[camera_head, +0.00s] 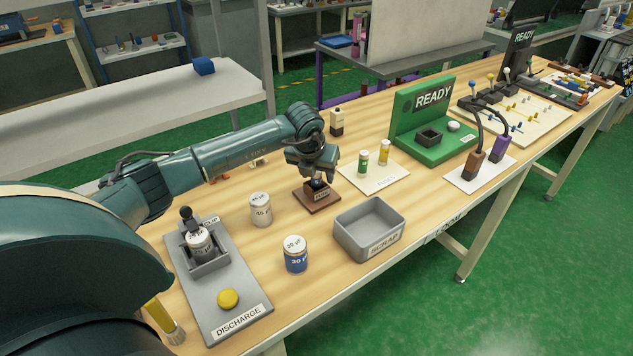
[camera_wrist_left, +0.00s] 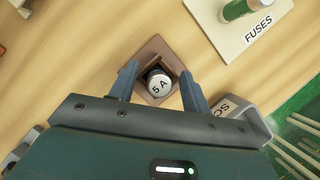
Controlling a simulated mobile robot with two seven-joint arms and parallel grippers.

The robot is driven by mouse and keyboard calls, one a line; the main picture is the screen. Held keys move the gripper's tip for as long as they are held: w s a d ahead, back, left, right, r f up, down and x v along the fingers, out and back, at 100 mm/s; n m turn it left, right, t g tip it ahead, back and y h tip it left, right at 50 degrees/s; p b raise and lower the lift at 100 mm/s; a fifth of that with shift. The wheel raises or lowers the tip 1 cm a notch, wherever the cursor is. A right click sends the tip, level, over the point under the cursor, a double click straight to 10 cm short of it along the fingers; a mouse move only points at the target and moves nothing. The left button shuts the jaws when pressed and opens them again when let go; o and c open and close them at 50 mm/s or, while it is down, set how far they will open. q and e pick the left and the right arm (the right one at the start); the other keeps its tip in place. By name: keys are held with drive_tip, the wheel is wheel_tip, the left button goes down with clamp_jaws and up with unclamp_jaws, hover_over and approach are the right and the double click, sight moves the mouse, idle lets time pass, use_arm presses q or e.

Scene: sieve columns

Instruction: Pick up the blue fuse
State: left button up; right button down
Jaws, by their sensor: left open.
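The blue fuse (camera_head: 318,184) stands upright in a small brown square holder (camera_head: 308,201) on the wooden bench. In the left wrist view the fuse's silver cap marked "5 A" (camera_wrist_left: 158,85) faces me, with a dark body below it, inside the holder (camera_wrist_left: 150,50). My left gripper (camera_head: 316,177) is directly above the holder. In the left wrist view its two open fingers (camera_wrist_left: 160,88) stand on either side of the fuse, with gaps beside it. The head view shows the fuse partly hidden by the gripper. My right gripper is not in view.
A cream FUSES board (camera_head: 388,180) with a green fuse (camera_head: 363,161) and a yellow fuse (camera_head: 384,151) lies to the right. A grey SCRAP bin (camera_head: 384,243) stands in front. Cans (camera_head: 260,209) (camera_head: 295,254) and the grey DISCHARGE plate (camera_head: 220,310) are to the left.

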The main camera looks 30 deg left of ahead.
use_arm(q)
drive_tip(key=shift+c, duration=0.6)
clamp_jaws()
drive_tip(key=shift+r, duration=0.1)
